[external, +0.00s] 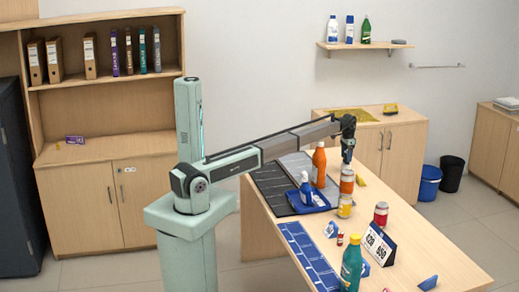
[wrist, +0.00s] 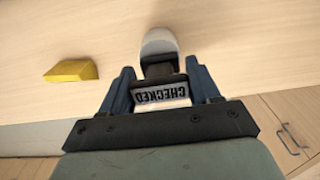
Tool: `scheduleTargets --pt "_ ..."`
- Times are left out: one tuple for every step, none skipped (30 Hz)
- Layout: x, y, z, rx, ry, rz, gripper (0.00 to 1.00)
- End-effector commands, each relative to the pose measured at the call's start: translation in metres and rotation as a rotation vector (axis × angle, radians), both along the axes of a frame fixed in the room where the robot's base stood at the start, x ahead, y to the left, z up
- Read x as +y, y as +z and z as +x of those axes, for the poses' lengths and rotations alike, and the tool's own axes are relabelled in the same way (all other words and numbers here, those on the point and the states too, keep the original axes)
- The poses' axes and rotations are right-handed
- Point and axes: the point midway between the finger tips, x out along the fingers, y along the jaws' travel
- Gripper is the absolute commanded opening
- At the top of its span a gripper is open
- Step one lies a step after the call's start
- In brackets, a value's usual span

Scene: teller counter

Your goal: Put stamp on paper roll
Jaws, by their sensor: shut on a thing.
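My gripper (wrist: 162,90) is shut on a dark stamp (wrist: 160,71) with a white label reading "CHECKED" between its fingers. A pale, rounded piece (wrist: 160,43) shows just beyond it in the wrist view; I cannot tell whether it is part of the stamp or a separate thing. In the external view my gripper (external: 348,154) is over the far part of the counter, directly above or in front of an orange can (external: 347,182). The stamp is too small to make out there. I cannot pick out a paper roll with certainty.
A yellow wedge (wrist: 71,70) lies left of my gripper in the wrist view.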

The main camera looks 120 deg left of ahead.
Motion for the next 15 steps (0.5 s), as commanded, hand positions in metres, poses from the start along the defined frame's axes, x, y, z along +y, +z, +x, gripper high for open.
scheduleTargets --pt "-0.0001 -0.0014 -0.0001 0.000 0.000 0.000 0.31" --pt "0.0000 -0.0023 0.0000 0.000 0.000 0.000 0.31" --pt "0.0000 -0.0025 0.0000 0.000 0.000 0.000 0.63" --pt "0.0000 -0.0023 0.0000 0.000 0.000 0.000 0.66" --pt "0.0000 -0.0023 0.0000 0.000 0.000 0.000 0.69" --pt "0.0000 -0.0022 0.0000 0.000 0.000 0.000 0.73" --pt "0.0000 -0.0022 0.0000 0.000 0.000 0.000 0.76" --pt "0.0000 -0.0022 0.0000 0.000 0.000 0.000 0.79" --pt "0.0000 -0.0022 0.0000 0.000 0.000 0.000 0.82" --pt "0.0000 -0.0022 0.0000 0.000 0.000 0.000 0.85" --pt "0.0000 -0.0021 0.0000 0.000 0.000 0.000 0.87" --pt "0.0000 -0.0021 0.0000 0.000 0.000 0.000 0.87" --pt "0.0000 -0.0021 0.0000 0.000 0.000 0.000 0.87" --pt "0.0000 -0.0021 0.0000 0.000 0.000 0.000 0.87" --pt "0.0000 -0.0021 0.0000 0.000 0.000 0.000 0.87"
